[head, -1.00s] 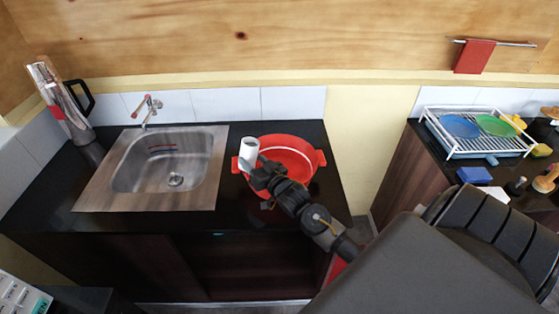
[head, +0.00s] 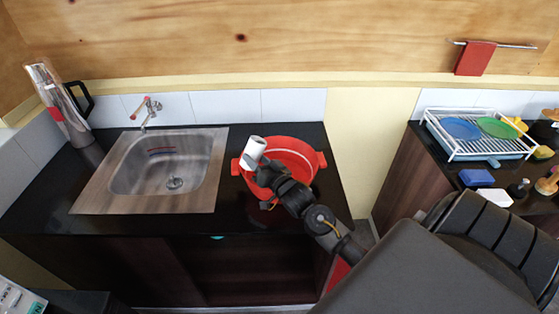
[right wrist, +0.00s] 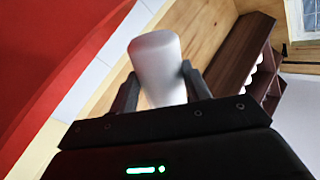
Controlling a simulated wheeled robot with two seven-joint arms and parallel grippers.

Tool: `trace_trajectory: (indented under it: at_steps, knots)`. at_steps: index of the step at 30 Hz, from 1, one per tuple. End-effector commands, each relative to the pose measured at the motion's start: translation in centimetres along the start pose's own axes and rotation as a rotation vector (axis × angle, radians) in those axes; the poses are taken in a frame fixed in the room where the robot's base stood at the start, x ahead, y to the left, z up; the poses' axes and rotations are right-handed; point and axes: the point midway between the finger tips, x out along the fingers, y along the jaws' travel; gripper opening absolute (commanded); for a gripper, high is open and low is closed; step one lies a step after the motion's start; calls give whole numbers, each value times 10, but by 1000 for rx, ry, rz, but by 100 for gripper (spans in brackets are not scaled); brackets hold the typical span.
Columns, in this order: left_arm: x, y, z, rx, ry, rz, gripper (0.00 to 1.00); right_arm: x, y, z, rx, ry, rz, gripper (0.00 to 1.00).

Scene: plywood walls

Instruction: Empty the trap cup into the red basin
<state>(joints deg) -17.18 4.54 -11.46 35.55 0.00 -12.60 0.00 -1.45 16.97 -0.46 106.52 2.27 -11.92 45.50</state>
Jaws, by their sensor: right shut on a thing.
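The trap cup (head: 254,147) is a small white cylinder, tilted in the head view over the left part of the red basin (head: 309,152). My right gripper (head: 252,161) is shut on the trap cup. In the right wrist view the cup (right wrist: 157,62) sits between the two dark fingers (right wrist: 160,92), with the red basin (right wrist: 60,50) at the left. The basin is round with side handles and stands on the black counter. The cup's inside and contents cannot be seen. My left gripper is not in view.
A steel sink (head: 165,172) with a tap (head: 148,112) lies left of the basin. A silver jug (head: 62,105) stands at the far left. A dish rack (head: 470,146) with plates is on the right counter, past a gap.

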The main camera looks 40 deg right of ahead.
Motion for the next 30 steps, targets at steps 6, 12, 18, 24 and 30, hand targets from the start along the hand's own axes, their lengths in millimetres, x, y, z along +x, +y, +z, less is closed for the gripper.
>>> trace_trajectory:
  at_steps: [6,12,18,24,30]
  knots:
    - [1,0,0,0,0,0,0,0,0,-3,29,6,-1,19]
    - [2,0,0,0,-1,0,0,0,1,-5,55,9,-2,19]
    - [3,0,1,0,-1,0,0,0,3,-7,82,13,-1,19]
    - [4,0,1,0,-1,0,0,-1,4,-10,108,17,0,19]
    - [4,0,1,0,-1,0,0,-1,5,-12,135,20,-1,19]
